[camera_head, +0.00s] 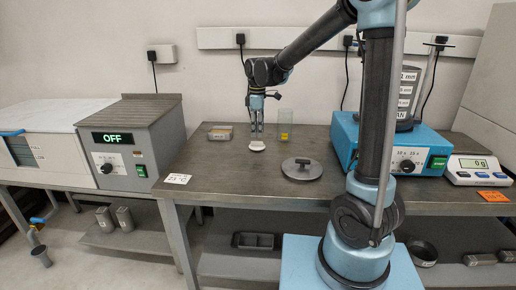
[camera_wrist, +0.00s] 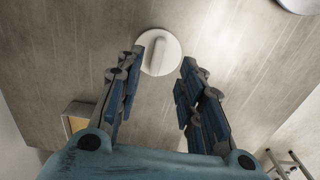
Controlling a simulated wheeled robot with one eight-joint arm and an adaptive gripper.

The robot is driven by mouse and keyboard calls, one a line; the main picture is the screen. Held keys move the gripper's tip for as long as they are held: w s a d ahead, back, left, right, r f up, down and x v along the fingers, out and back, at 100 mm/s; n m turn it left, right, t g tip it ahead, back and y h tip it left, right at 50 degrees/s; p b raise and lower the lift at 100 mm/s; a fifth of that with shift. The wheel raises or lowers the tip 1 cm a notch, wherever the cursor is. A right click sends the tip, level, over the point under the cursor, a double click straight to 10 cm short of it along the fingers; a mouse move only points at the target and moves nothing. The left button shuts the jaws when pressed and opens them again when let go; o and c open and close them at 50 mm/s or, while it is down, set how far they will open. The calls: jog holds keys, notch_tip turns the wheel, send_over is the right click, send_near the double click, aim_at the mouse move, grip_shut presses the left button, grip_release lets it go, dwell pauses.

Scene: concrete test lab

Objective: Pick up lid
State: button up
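A small white round lid (camera_head: 257,148) with a raised bar handle lies on the grey metal table, directly below my gripper (camera_head: 257,134). In the wrist view the white lid (camera_wrist: 158,52) is just ahead of the fingertips, its bar handle lying between their lines. My gripper (camera_wrist: 163,62) is open and empty, with a finger on either side. I cannot tell whether either fingertip touches the lid. A larger grey disc lid (camera_head: 302,169) with a dark handle lies to the right, nearer the front; its edge shows in the wrist view's top right corner (camera_wrist: 298,4).
A small box (camera_head: 220,132) is behind and left of the white lid. A clear container (camera_head: 286,133) with a yellow label stands behind and right. A blue machine (camera_head: 420,139), a scale (camera_head: 478,170) and a grey OFF unit (camera_head: 125,139) flank the area. The table front is mostly clear.

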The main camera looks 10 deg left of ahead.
aim_at(257, 145)
jog(key=shift+w+a+f, duration=0.1)
jog(key=shift+f, duration=1.25)
jog(key=shift+w+a+f, duration=0.1)
jog(key=shift+f, duration=1.2)
grip_shut()
